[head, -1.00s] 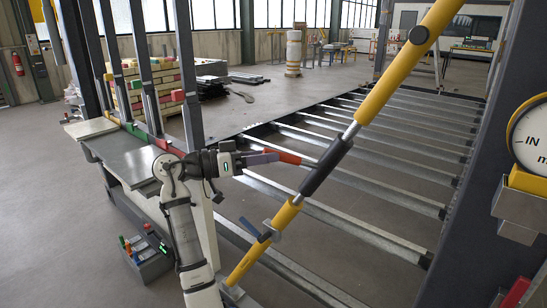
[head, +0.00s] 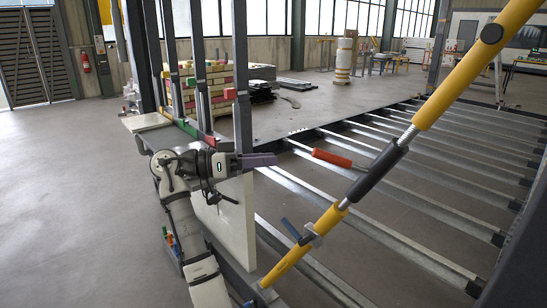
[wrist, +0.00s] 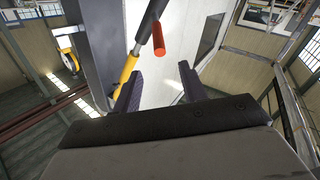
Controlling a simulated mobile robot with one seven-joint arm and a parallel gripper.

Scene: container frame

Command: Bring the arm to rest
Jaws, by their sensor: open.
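My gripper (head: 262,160) is to the left of the diagonal brace in the head view, with a clear gap between its fingers and the orange-red handle (head: 331,158). In the wrist view my gripper (wrist: 160,82) has its two dark fingers apart, with nothing between them. The handle (wrist: 159,40) shows beyond the fingertips there. The yellow brace (head: 455,75) has a dark sleeve (head: 379,172) at its middle, and the handle points left from it. My arm is bent at the left, beside a pale panel (head: 237,215).
Dark upright posts (head: 243,80) stand just behind my arm. Steel floor beams (head: 400,180) with open gaps run at the right. Open floor (head: 70,200) lies at the left.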

